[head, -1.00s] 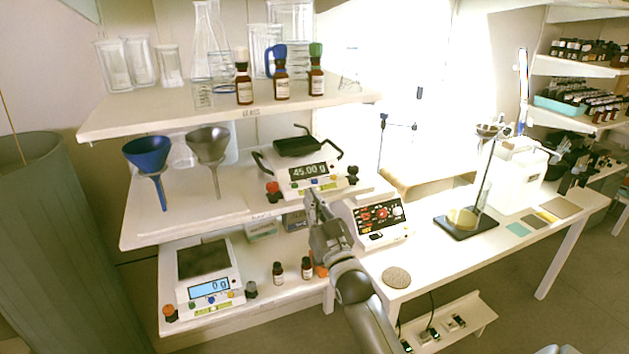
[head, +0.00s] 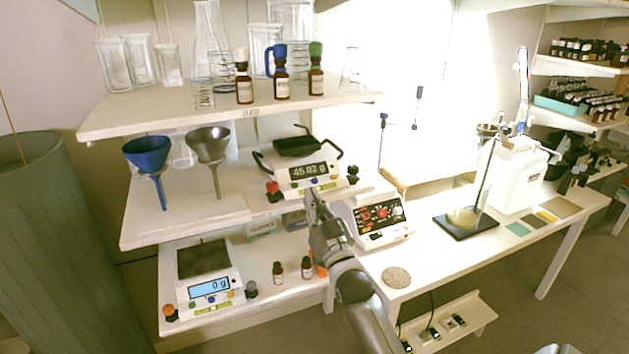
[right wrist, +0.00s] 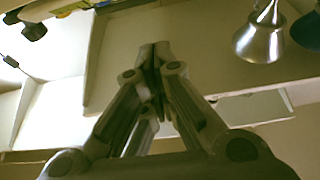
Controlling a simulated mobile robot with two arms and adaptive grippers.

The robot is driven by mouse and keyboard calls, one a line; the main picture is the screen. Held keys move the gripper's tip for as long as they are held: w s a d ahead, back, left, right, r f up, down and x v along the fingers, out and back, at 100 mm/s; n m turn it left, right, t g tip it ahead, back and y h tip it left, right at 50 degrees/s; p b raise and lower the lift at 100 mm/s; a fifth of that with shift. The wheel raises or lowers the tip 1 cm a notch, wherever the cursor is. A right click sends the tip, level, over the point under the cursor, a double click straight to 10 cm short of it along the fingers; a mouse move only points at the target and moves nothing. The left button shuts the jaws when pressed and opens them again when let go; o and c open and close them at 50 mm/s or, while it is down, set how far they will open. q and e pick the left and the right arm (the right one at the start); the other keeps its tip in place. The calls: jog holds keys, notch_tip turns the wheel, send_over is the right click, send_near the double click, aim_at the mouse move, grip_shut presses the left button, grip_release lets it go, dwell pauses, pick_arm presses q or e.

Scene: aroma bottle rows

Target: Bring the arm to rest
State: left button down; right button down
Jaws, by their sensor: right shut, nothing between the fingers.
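My right gripper (head: 312,196) is shut and empty in the head view. It hovers in front of the shelf unit, just below the upper balance (head: 308,172) that reads about 45 g. In the right wrist view the fingers (right wrist: 155,58) meet at their tips with nothing between them. My right arm reaches up from the bottom of the head view. My left gripper does not show.
Brown bottles with white, blue (head: 281,80) and green caps stand on the top shelf. A blue funnel (head: 147,152) and a grey funnel (head: 208,146) are on the middle shelf. A second balance (head: 208,278) sits lower. A device with a red display (head: 378,214) stands close right of the gripper.

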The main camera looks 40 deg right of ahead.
dwell(0.6)
jog(key=a+f+n+g+y, duration=0.1)
jog(key=a+f+g, duration=0.15)
jog(key=f, duration=0.95)
jog(key=a+f+g+y, duration=0.1)
jog(key=a+f+g, duration=0.15)
jog(key=f, duration=1.05)
jog(key=s+a+f+g+y, duration=0.1)
jog(key=s+a+f+g, duration=0.1)
jog(key=s+f, duration=0.35)
jog(key=s+a+f+n+g, duration=0.1)
jog(key=s+a+f+g, duration=0.15)
jog(key=f, duration=0.65)
jog(key=s+a+f+g+y, duration=0.1)
jog(key=s+f, duration=0.3)
jog(key=f, duration=0.3)
jog(key=s+a+f+n+g+y, duration=0.1)
jog(key=s+a+f+g, duration=0.15)
jog(key=s+f, duration=0.65)
jog(key=s+a+f+n+g, duration=0.1)
jog(key=s+a+f+g, duration=0.15)
jog(key=s+f, duration=0.7)
jog(key=s+f+g, duration=0.1)
jog(key=s+g, duration=0.1)
jog(key=s, duration=0.9)
jog(key=s+a+f+n+g, duration=0.1)
jog(key=s+g, duration=0.2)
jog(key=s, duration=0.7)
jog(key=shift+s+a+f, duration=0.3)
jog(key=shift+s, duration=0.05)
